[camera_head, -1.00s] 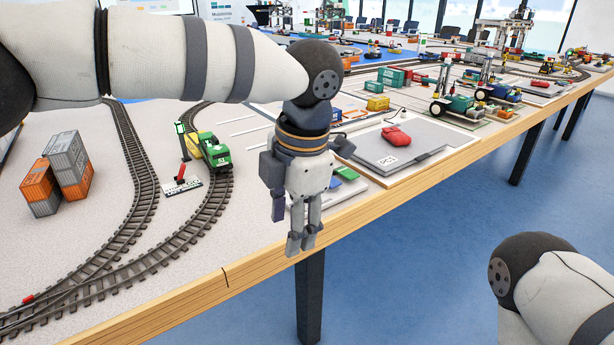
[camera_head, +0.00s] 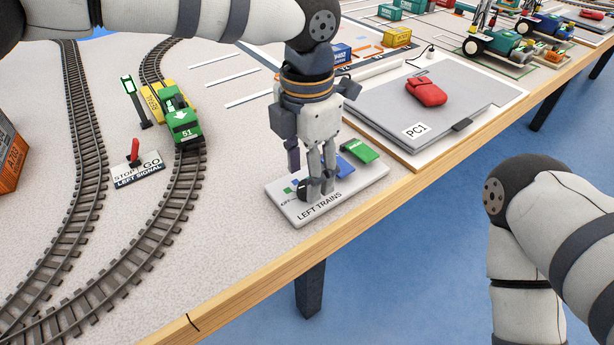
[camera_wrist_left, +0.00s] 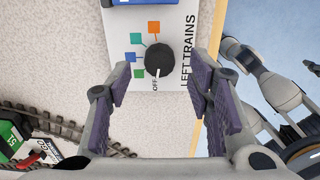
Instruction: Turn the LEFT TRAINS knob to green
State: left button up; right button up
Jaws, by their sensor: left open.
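The LEFT TRAINS panel (camera_head: 352,193) is a pale plate near the table's front edge. In the left wrist view its black round knob (camera_wrist_left: 159,60) has a white mark pointing down towards OFF. My left gripper (camera_head: 318,186) points down over the panel, open and empty. In the left wrist view its purple-padded fingers (camera_wrist_left: 160,88) are apart, with the knob in line between them. In the head view the fingers largely hide the knob.
A green train (camera_head: 182,122) stands on the curved track left of the panel, near the LEFT SIGNAL lever plate (camera_head: 137,174). The table edge (camera_head: 270,255) runs close in front.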

pick_arm(q)
jog(key=shift+f, duration=1.15)
grip_shut()
jog(key=shift+r+m, duration=0.15)
jog(key=shift+m, duration=0.35)
jog(key=shift+m+p, duration=0.6)
jog(key=shift+m, duration=1.5)
jog(key=shift+m+p, duration=0.3)
jog(key=shift+m, duration=0.9)
pick_arm(e)
jog(key=shift+w+r+t, duration=0.3)
jog(key=shift+w+r, duration=0.65)
jog(key=shift+r, duration=0.1)
